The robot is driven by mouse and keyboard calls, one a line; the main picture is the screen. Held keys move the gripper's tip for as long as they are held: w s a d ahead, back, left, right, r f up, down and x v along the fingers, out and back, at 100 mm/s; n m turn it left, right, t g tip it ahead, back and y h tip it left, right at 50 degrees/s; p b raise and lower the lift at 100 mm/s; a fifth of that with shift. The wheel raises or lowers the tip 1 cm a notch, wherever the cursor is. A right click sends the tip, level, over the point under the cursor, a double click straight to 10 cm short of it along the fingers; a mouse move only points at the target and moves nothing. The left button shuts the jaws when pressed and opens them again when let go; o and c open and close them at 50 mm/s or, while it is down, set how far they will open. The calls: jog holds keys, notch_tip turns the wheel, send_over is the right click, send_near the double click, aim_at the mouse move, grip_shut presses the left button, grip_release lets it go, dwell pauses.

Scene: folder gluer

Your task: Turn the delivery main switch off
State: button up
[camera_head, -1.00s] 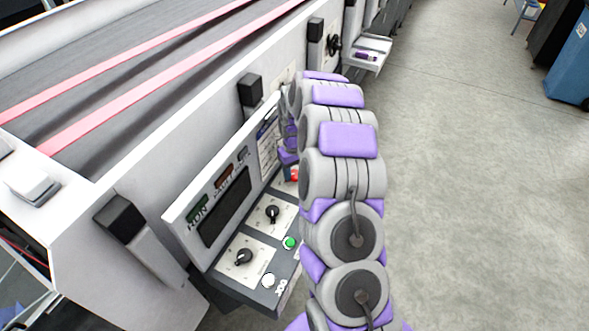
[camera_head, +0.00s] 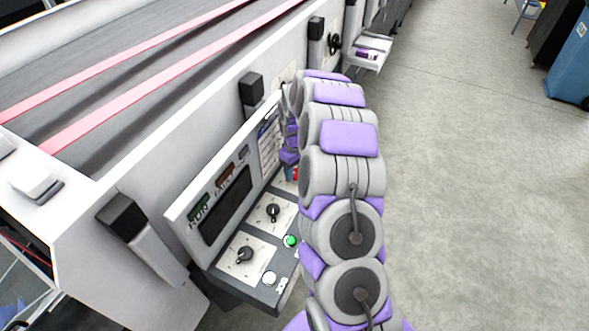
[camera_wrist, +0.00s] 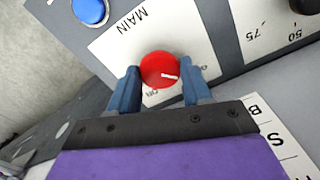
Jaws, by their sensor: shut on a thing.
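The main switch is a round red knob (camera_wrist: 158,68) on a white plate (camera_wrist: 118,48) marked MAIN in the wrist view. Small lettering below and right of the knob is partly hidden and hard to read. My gripper (camera_wrist: 161,78) is shut on the knob, one blue-grey finger on each side. In the head view a bit of red (camera_head: 294,174) shows beside my arm, which hides most of that spot.
The control panel (camera_head: 235,262) carries two black selector knobs, a green button (camera_head: 290,241) and a white button (camera_head: 269,278). A blue button (camera_wrist: 90,11) lies near the knob in the wrist view. The machine wall is at left; open floor (camera_head: 470,200) is at right.

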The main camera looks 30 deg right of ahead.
aim_at(296, 172)
jog(key=o, duration=0.9)
jog(key=shift+s, duration=0.2)
jog(key=shift+c, duration=0.2)
jog(key=shift+o, duration=1)
jog(key=shift+w, duration=0.1)
notch_tip(296, 172, up, 17)
jog(key=shift+r, duration=0.1)
jog(key=s+a+r+b, duration=0.1)
jog(key=s+a+b, duration=0.1)
jog(key=s+a, duration=0.5)
jog(key=s+a+m+g+b, duration=0.1)
jog(key=s+a, duration=0.2)
jog(key=s, duration=0.7)
jog(key=s+a+r+b, duration=0.15)
jog(key=s+a, duration=0.25)
jog(key=s, duration=0.5)
jog(key=s+a+f+m+b, duration=0.1)
jog(key=s+f, duration=0.1)
jog(key=s, duration=0.5)
jog(key=s+f+m+b, duration=0.1)
jog(key=s+f+b, duration=0.1)
jog(key=s, duration=0.5)
jog(key=shift+s+a+f+g, duration=0.2)
jog(key=shift+a+f+g, duration=0.2)
jog(key=shift+f, duration=0.4)
